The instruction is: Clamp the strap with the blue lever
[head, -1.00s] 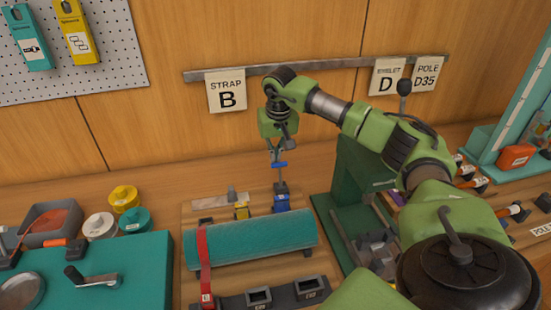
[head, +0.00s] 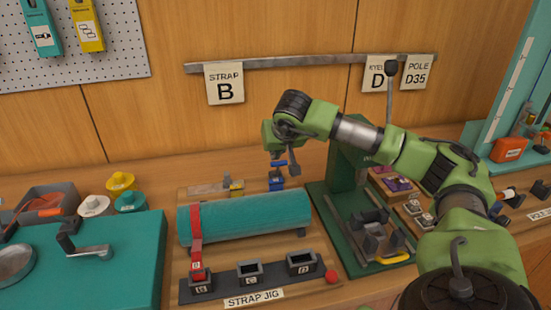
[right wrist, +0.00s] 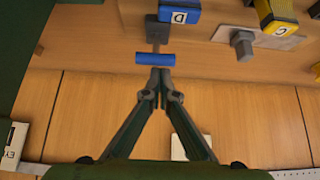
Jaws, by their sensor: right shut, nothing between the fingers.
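The blue lever (head: 277,163) has a blue crossbar handle above a blue block marked D (head: 276,183), behind the teal roll (head: 250,215). My right gripper (head: 278,157) is at the handle, shut and empty. In the right wrist view, its fingertips (right wrist: 160,74) are right at the blue crossbar (right wrist: 155,58); I cannot tell whether they touch. The block (right wrist: 180,12) shows beyond the bar. The red strap (head: 195,222) lies over the roll's left end and hangs down to the front slot marked B. My left gripper is not in view.
The yellow lever block marked C (right wrist: 278,15) stands beside the blue one. The strap jig (head: 255,300) has dark slots in front and a red knob (head: 331,276). A green press (head: 345,200) stands close on the right, a teal bench (head: 100,260) on the left.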

